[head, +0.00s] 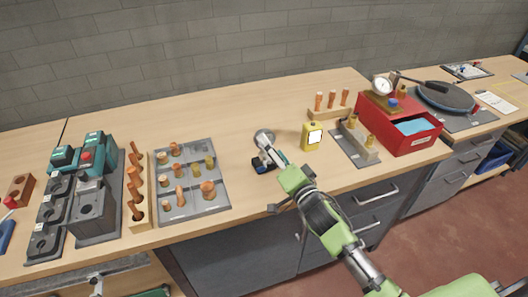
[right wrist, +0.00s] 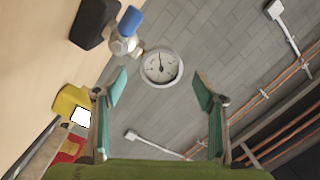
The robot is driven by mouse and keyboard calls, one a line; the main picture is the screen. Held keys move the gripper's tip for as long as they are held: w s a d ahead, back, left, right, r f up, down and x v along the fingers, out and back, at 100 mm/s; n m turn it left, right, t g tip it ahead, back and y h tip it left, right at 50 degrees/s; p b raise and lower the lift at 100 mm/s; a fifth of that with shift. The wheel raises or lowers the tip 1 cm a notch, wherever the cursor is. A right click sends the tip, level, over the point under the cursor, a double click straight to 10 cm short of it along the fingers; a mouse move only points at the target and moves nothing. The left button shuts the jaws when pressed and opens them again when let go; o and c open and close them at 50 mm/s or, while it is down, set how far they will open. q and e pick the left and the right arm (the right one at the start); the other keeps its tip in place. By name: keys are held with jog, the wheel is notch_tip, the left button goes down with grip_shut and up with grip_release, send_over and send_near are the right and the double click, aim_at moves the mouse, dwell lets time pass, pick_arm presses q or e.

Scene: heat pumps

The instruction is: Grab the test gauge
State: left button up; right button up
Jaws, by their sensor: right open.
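The test gauge (right wrist: 161,67) has a round white dial and a silver rim. In the right wrist view it appears between the fingertips of my right gripper (right wrist: 160,88), toward their far end. Its silver fitting and blue cap (right wrist: 131,20) are at the upper left, beside a black block (right wrist: 95,22). In the head view the gauge (head: 264,136) stands on the bench, just beyond my right gripper (head: 278,162). My right gripper is open, and I see no contact with the gauge. My left gripper is not in view.
A yellow device (head: 312,136) stands right of the gauge. Farther right are a grey block stand (head: 345,155) and a red case (head: 420,140) with another dial on top. A grey tray with pegs (head: 213,150) lies to the left. Bench behind the gauge is clear.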

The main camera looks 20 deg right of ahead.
jog(key=w, duration=0.1)
jog(key=w+p, duration=0.1)
jog(key=w, duration=0.3)
jog(key=shift+w+a+r+p, duration=0.1)
jog(key=shift+a+r+p, duration=0.05)
jog(key=shift+a+p, duration=0.15)
jog(key=shift+w+a, duration=0.1)
jog(key=shift+w, duration=0.2)
jog(key=shift+s, duration=0.1)
jog(key=shift+c, duration=0.3)
grip_shut()
jog(key=shift+r, duration=0.1)
